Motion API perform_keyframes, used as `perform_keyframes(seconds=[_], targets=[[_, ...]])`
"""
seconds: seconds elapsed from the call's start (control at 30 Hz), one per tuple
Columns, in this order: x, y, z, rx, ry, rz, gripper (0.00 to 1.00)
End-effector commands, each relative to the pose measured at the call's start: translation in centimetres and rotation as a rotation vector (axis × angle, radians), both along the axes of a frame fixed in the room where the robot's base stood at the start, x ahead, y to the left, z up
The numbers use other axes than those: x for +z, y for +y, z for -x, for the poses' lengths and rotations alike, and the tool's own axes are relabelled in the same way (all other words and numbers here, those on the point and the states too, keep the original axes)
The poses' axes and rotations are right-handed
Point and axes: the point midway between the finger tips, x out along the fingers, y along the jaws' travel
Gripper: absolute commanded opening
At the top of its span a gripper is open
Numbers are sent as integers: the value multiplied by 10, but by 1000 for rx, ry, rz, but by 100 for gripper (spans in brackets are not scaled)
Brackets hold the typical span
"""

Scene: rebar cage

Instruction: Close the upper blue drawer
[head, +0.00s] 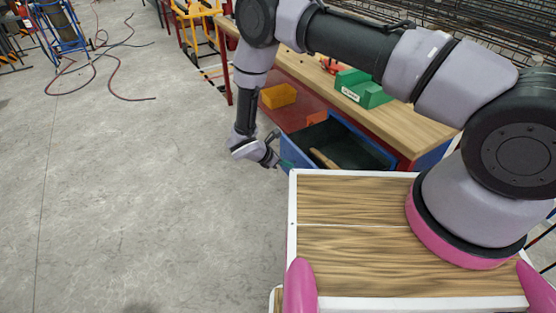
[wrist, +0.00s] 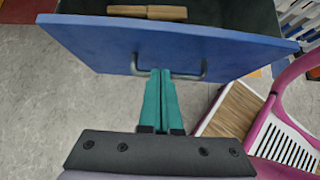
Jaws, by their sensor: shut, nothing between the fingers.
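The blue drawer (wrist: 100,42) is pulled open; its blue front with a grey bar handle (wrist: 204,70) fills the upper part of the wrist view. In the head view the open drawer (head: 372,146) juts from the workbench, with a wooden-handled tool (head: 323,158) inside. The tool also shows in the wrist view (wrist: 147,12). My gripper (wrist: 161,74) is shut and empty, its green fingertips at or close to the drawer front near the handle; contact cannot be told. In the head view my gripper (head: 284,164) is at the drawer's front side, partly hidden.
The workbench (head: 415,122) has a wooden top bearing a green bin (head: 362,88). A yellow bin (head: 278,96) sits left of the drawer. Rebar mesh (head: 470,40) stands behind. Hoses (head: 110,70) lie on the floor at far left; the grey floor (head: 150,200) between is clear.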

Motion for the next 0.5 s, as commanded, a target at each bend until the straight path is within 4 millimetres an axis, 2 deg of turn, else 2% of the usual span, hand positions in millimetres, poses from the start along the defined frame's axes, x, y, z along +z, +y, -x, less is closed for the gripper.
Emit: perform_keyframes(seconds=[0.03, 0.2, 0.5], targets=[[2, -8, -6, -4, -1, 0, 0], [2, -25, -17, -1, 0, -1, 0], [2, -31, -22, 0, -1, -1, 0]])
